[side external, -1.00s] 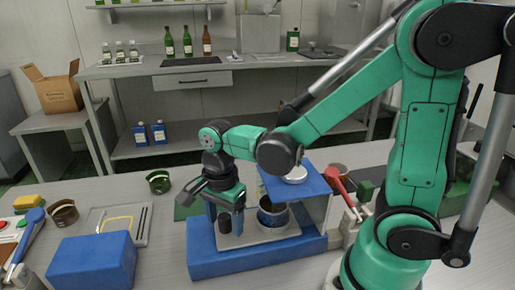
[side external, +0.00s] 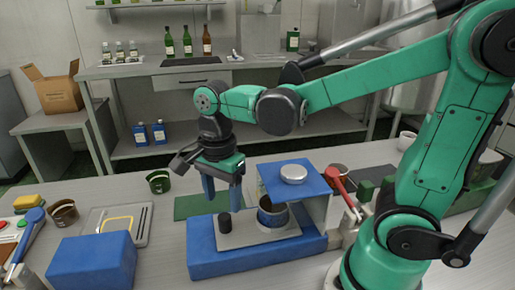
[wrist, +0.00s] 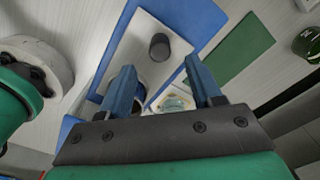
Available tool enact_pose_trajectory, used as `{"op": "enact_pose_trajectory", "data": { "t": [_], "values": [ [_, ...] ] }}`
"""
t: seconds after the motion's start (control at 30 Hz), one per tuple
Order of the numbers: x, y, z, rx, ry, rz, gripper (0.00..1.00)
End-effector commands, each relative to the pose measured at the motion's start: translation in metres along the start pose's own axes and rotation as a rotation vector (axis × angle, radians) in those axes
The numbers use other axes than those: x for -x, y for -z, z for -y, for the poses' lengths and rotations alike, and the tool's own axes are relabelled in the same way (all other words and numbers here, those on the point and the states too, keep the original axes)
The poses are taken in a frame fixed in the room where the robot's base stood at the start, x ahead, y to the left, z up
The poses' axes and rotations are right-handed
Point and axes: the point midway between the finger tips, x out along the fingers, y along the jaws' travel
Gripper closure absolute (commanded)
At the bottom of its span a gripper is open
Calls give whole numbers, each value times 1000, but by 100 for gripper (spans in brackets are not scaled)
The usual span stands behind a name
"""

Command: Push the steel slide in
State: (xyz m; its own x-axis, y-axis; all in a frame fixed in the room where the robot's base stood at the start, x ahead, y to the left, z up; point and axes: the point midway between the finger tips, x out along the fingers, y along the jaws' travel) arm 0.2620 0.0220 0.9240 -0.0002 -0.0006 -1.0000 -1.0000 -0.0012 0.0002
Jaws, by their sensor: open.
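The steel slide (side external: 231,240) is a flat grey plate lying on the blue base (side external: 262,263). It extends left from under a blue-topped housing (side external: 300,180). An upright black knob (side external: 224,224) stands on its left part. A metal can with a blue band (side external: 273,215) is under the housing. My gripper (side external: 223,200) is open and empty, pointing down above and behind the knob, apart from it. In the wrist view, my open fingers (wrist: 160,68) frame the lower edge, with the slide (wrist: 135,42) and knob (wrist: 159,46) beyond; the can is mostly hidden behind a finger.
A silver lid (side external: 293,173) lies on the housing top. A red-handled tool (side external: 341,185) is right of it. A blue block (side external: 92,265) and a grey tray (side external: 142,225) are left. A green mat (side external: 190,207) lies behind the base.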

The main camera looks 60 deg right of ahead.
Motion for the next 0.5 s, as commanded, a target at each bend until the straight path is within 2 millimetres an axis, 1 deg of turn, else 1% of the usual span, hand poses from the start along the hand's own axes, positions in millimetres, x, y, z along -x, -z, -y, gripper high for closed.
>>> {"op": "enact_pose_trajectory", "data": {
  "t": [0.03, 0.07, 0.1, 0.17, 0.2, 0.27, 0.3, 0.37, 0.4, 0.47, 0.5],
  "values": [
    [0, 0, 0, 11, -1, -1, 59],
    [1, -1, 1, 28, -2, -2, 67],
    [1, -2, 2, 70, -4, -5, 79],
    [4, -6, 3, 179, -11, -11, 96],
    [6, -9, 5, 281, -18, -16, 100],
    [10, -15, 9, 476, -31, -27, 100],
    [12, -19, 11, 628, -44, -34, 100],
    [17, -27, 14, 873, -66, -42, 100],
    [20, -32, 17, 1037, -82, -47, 100],
    [25, -40, 19, 1283, -110, -48, 100],
    [28, -46, 21, 1448, -129, -48, 100]
  ]
}}
